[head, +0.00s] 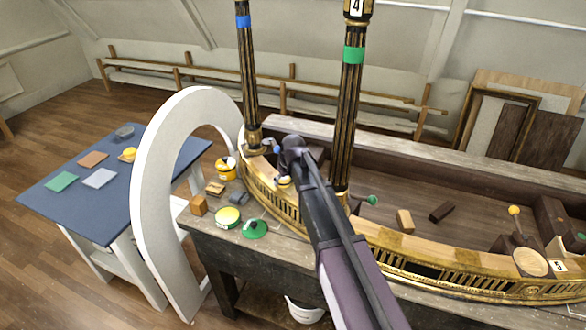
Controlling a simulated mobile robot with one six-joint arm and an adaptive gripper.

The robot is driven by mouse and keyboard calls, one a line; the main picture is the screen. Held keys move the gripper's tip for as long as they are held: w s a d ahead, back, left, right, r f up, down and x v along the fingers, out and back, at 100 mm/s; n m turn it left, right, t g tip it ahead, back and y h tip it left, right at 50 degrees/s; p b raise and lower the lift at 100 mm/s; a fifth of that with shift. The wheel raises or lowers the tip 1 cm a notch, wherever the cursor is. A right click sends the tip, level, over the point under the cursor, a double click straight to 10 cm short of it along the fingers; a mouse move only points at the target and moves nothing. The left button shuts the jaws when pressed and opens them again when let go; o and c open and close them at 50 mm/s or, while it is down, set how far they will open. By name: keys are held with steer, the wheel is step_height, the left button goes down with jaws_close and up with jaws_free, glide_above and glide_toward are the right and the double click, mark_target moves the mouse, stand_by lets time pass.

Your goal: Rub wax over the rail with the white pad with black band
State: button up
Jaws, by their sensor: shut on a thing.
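The gilt rail (400,241) curves along the front of the console, from the left post to the right edge of the head view. My gripper (284,178) is over the rail's left part, between the two dark fluted posts. It is small and partly hidden by my own arm. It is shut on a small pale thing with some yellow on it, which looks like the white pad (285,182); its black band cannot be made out. I cannot tell whether the pad touches the rail. A round tin with a yellow top (228,216) stands on the bench at left.
A green disc (255,229), a yellow tin (226,168) and small blocks (199,205) lie near the tin. A white arch (150,190) stands left, before a blue table (95,210) with coloured pads.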

steer(key=shift+w+a, duration=0.35)
steer(key=shift+w, duration=0.05)
steer(key=shift+w+r+p, duration=0.1)
steer(key=shift+r+p, duration=0.25)
steer(key=shift+p, duration=0.1)
steer(key=shift+r+p, duration=0.75)
steer(key=shift+r, duration=0.2)
steer(key=shift+r+p, duration=0.4)
steer(key=shift+p, duration=0.1)
steer(key=shift+r+p, duration=2.05)
steer(key=shift+r, duration=0.05)
steer(key=shift+f, duration=0.1)
